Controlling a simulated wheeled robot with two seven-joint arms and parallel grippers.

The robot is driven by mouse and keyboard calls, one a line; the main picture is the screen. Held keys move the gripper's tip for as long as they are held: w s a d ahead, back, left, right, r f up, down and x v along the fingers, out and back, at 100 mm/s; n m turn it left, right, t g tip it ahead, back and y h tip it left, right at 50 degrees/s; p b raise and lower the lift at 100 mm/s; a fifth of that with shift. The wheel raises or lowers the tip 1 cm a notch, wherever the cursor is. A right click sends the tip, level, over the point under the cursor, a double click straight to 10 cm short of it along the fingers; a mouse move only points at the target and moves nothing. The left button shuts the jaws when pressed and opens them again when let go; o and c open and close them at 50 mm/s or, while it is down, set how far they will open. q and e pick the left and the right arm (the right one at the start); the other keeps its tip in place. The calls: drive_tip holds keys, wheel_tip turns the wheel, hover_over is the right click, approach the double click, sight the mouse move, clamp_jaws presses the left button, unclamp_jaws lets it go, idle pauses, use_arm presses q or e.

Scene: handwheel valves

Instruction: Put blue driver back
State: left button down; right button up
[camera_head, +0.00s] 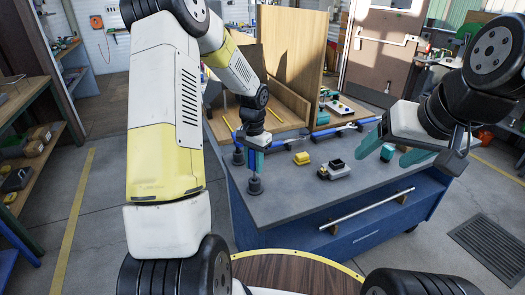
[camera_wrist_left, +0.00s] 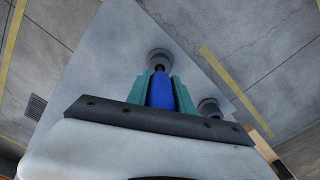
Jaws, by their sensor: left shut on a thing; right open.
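The blue driver (camera_wrist_left: 161,92) is upright between the teal fingers of my left gripper (camera_wrist_left: 159,90) in the left wrist view. In the head view, my left gripper (camera_head: 256,160) is near the table's left front corner, shut on the driver's handle and partly hiding it. A round dark grey holder (camera_head: 255,186) stands directly below the driver; it also shows in the left wrist view (camera_wrist_left: 160,58). The driver's lower end meets the holder in the picture; I cannot tell how deep it sits. My right gripper (camera_head: 391,153) is open and empty over the table's right side.
A second round holder (camera_head: 238,157) stands just behind the first. Blue tools (camera_head: 340,128) lie farther back, before wooden panels (camera_head: 290,50). The grey tabletop (camera_head: 290,195) is clear in front.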

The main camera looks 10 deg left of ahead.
use_arm(q)
drive_tip(key=shift+f, duration=1.25)
drive_tip(key=shift+c, duration=1.1)
unclamp_jaws()
drive_tip(key=shift+r, duration=0.15)
drive_tip(key=shift+r, duration=4.85)
wheel_tip(320, 180, up, 8)
drive_tip(key=shift+f, duration=0.2)
drive_tip(key=s+r+n+t, duration=0.2)
drive_tip(key=s+r+t, duration=0.1)
drive_tip(key=s+r, duration=0.6)
drive_tip(key=s+d+n+t+h, duration=0.2)
drive_tip(key=s+t, duration=0.1)
drive_tip(key=s, duration=1.2)
drive_tip(key=shift+s+r+n, duration=0.15)
drive_tip(key=shift+r+n, duration=0.15)
drive_tip(key=shift+r, duration=0.15)
